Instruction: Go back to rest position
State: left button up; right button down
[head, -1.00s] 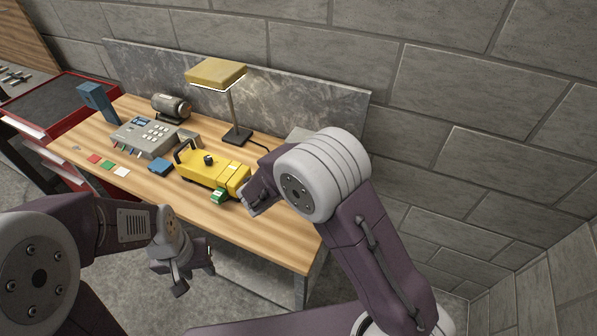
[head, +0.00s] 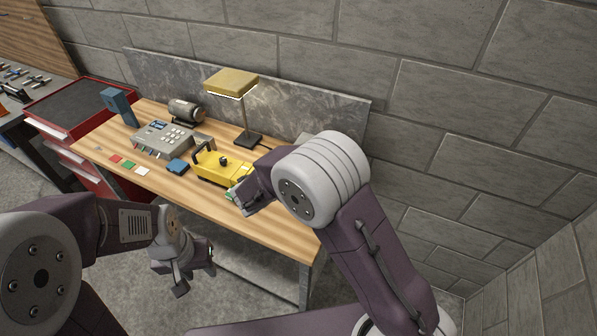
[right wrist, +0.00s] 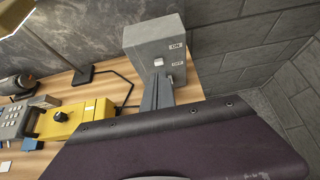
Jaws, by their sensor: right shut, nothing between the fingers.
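My left gripper (head: 193,284) hangs in front of the bench's near edge, low over the floor, with its fingers apart and nothing between them. My right gripper (head: 243,203) is over the right part of the wooden bench (head: 275,229), beside the yellow device (head: 210,168); my forearm partly covers it. In the right wrist view the right gripper's fingers (right wrist: 158,92) are together and empty, in front of a grey box with ON and OFF labels (right wrist: 150,40). I cannot tell if they touch it.
On the bench stand a lamp (head: 232,83), a grey keypad unit (head: 163,139), a motor-like cylinder (head: 185,110), a blue block (head: 178,166) and a blue stand (head: 119,106). A red tool cabinet (head: 72,107) is at left. A block wall (head: 440,90) closes the back and right.

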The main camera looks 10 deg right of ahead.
jog(key=d+r+m+g+h+b, duration=0.1)
jog(key=d+r+m+h+b, duration=0.15)
jog(key=d, duration=0.65)
jog(key=s+d+f+m+g+y+b, duration=0.2)
jog(key=s+d+f+m+g, duration=0.3)
jog(key=s+d+m, duration=0.45)
jog(key=s+a+f+m+g+y+b, duration=0.1)
jog(key=s+f+m+y, duration=0.15)
jog(key=s+m, duration=0.3)
jog(key=s+a+f+m+g+y, duration=0.2)
jog(key=s+f+m, duration=0.15)
jog(key=s, duration=0.25)
pick_arm(q)
jog(key=shift+w+d+f, duration=0.1)
jog(key=shift+w+f, duration=0.05)
jog(key=shift+f, duration=1.15)
jog(key=shift+w+d+f, duration=0.1)
jog(key=shift+f, duration=1.15)
pick_arm(e)
jog(key=s+a+f+m+y, duration=0.1)
jog(key=a+m+y, duration=0.1)
jog(key=a+m, duration=0.4)
jog(key=shift+s+m+t+y, duration=0.3)
jog(key=shift+m, duration=1)
